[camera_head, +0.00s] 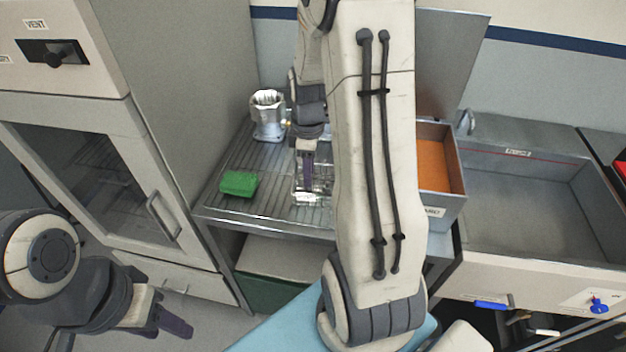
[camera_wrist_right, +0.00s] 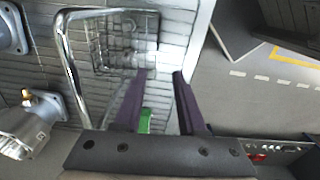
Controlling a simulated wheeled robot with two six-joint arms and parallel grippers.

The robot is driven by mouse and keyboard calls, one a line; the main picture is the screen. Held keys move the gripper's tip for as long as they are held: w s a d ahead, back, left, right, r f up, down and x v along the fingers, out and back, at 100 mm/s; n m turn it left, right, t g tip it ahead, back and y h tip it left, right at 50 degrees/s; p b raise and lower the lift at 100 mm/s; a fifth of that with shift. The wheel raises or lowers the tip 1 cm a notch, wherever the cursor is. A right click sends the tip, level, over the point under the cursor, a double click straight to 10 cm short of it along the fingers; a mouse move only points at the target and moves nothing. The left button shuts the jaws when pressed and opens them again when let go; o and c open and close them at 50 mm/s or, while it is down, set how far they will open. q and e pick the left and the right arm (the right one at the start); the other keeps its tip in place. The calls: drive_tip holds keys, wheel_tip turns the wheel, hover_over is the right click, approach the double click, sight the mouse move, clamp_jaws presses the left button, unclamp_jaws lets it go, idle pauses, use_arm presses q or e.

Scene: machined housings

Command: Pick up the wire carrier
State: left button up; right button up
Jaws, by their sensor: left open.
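The wire carrier (camera_head: 313,190) is a shiny wire basket on the ribbed metal table, partly hidden behind my right arm in the head view. In the right wrist view its chrome wire frame and bent handle (camera_wrist_right: 66,55) fill the upper left. My right gripper (camera_head: 308,172) points down over the carrier. In the wrist view its two purple fingers (camera_wrist_right: 160,74) stand apart with a gap, near the carrier's side. I cannot tell whether any wire lies between them. My left gripper (camera_head: 174,325) is open, low at the left, away from the table.
A machined metal housing (camera_head: 268,118) stands at the table's back left; housings also show in the wrist view (camera_wrist_right: 28,128). A green block (camera_head: 239,184) lies at the front left. A grey bin with an orange inside (camera_head: 448,208) and a sink (camera_head: 530,200) are right. A cabinet (camera_head: 110,170) stands left.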

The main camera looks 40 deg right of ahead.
hover_over(315, 197)
wheel_tip(315, 197, down, 5)
drive_tip(key=shift+w+a+f+p, duration=0.1)
drive_tip(key=shift+w+f+p, duration=0.1)
drive_tip(key=shift+p, duration=0.15)
drive_tip(key=f, duration=0.2)
drive_tip(key=f+p, duration=0.1)
drive_tip(key=f, duration=0.1)
drive_tip(key=shift+s+f+p, duration=0.2)
drive_tip(key=shift+f+p, duration=0.05)
drive_tip(key=shift+p, duration=0.05)
drive_tip(key=shift+f, duration=0.5)
clamp_jaws()
idle(0.5)
